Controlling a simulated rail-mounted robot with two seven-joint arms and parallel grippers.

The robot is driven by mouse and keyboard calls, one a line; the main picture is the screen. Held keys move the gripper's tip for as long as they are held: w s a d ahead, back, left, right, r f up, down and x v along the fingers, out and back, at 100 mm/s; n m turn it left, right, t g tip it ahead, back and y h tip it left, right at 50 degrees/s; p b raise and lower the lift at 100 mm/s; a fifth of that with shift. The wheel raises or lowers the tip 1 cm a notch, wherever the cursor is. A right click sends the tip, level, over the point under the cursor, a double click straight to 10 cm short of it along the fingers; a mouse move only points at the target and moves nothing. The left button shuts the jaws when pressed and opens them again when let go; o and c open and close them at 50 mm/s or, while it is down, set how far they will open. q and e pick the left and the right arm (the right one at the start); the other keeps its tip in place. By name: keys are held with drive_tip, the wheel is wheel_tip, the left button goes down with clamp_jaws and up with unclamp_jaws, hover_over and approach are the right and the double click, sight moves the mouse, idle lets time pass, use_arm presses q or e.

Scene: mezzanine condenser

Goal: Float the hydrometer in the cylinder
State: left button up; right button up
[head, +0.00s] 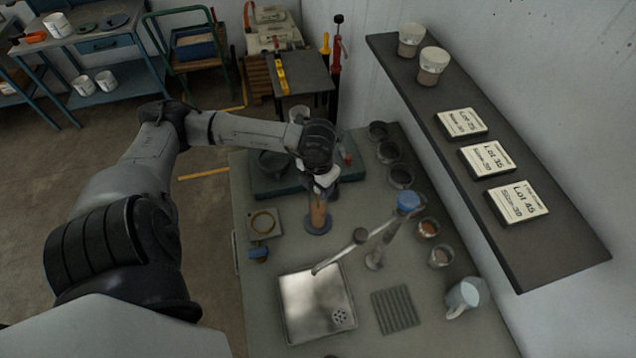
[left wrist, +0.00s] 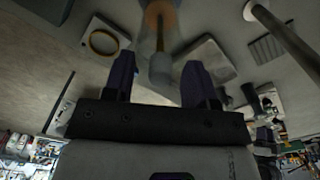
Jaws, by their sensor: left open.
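The cylinder (head: 318,213) stands upright on the bench with amber liquid in it and a round blue base. My left gripper (head: 322,186) is directly above its mouth, hiding the upper end. In the left wrist view my left gripper's (left wrist: 158,85) two dark fingers are spread apart. A pale, slim upright form (left wrist: 161,68), with an amber patch beyond it, shows between the fingers. I cannot tell whether it is the hydrometer or the cylinder's upper part, or whether the fingers touch it. The hydrometer is not clearly made out in the head view. My right gripper is not in view.
A metal sink (head: 303,308) with a tap spout (head: 340,255) over it lies in front of the cylinder. A ribbed mat (head: 395,309) and a pitcher (head: 464,297) are to its right. Dark cups (head: 400,176) line the wall side. A square plate with a yellow ring (head: 263,223) is left.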

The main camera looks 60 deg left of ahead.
use_arm(q)
drive_tip(key=shift+r, duration=0.1)
wheel_tip(320, 180, up, 14)
drive_tip(key=b, duration=0.1)
idle(0.5)
drive_tip(key=shift+f, duration=0.2)
